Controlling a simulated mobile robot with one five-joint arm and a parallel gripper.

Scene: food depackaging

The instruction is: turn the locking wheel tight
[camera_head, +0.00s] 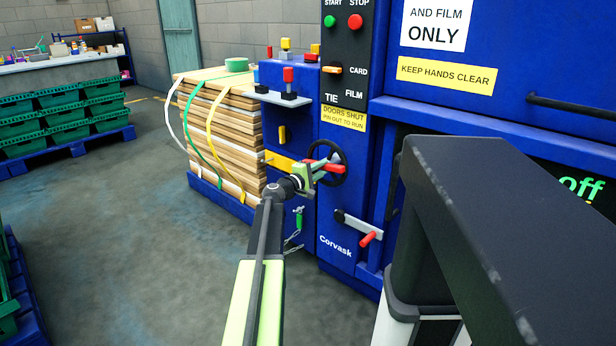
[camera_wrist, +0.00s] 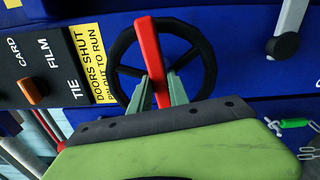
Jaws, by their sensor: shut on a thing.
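The locking wheel is a black spoked wheel (camera_head: 342,168) with a red handle bar across it, on the front of the blue machine. My gripper (camera_head: 312,170) reaches the wheel from the left in the head view. In the wrist view its two pale green fingers (camera_wrist: 160,92) stand on either side of the lower part of the red bar, shut on it. The fingers hide part of the wheel's hub and lower rim.
A lever with a red grip (camera_head: 368,238) sticks out below the wheel. A small shelf (camera_head: 275,97) with coloured knobs is above left. A strapped stack of boards (camera_head: 222,130) stands left of the machine. Green crates (camera_head: 60,97) are at far left. The floor (camera_head: 130,230) between is clear.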

